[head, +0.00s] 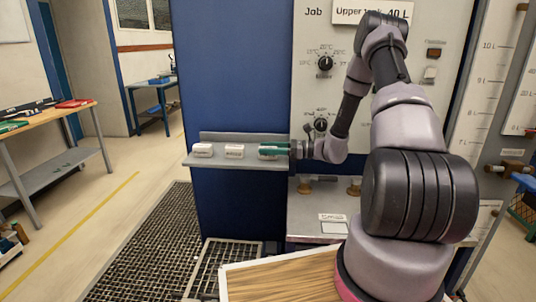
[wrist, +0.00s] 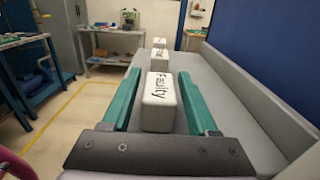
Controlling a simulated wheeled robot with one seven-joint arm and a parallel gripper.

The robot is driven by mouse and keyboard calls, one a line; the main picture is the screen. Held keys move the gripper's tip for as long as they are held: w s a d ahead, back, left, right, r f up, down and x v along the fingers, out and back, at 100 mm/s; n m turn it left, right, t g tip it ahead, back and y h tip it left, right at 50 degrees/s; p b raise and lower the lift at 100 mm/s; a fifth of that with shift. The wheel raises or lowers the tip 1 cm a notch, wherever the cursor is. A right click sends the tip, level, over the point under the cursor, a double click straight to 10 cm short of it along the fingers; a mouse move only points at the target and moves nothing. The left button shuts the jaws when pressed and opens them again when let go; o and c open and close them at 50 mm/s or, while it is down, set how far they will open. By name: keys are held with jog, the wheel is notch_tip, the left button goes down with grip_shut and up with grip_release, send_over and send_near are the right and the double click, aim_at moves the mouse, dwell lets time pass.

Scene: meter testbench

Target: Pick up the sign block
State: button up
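White sign blocks stand in a row on a grey shelf (head: 240,162). In the wrist view the nearest block (wrist: 159,115) reads "Faulty". A second block (wrist: 159,61) and a third block (wrist: 159,42) stand behind it, their words hard to read. The head view shows the left block (head: 202,150) and the middle block (head: 234,151); the nearest one is mostly hidden by my gripper (head: 264,151). My gripper is open, its green fingers (wrist: 160,74) on either side of the "Faulty" block with a gap on both sides.
The shelf's raised back edge (wrist: 247,90) runs along the right of my fingers in the wrist view. A blue panel (head: 235,70) stands behind the shelf. A grey panel with knobs (head: 325,63) is to the right. A wooden-topped table (head: 45,115) stands far left.

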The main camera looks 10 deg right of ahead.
grip_shut()
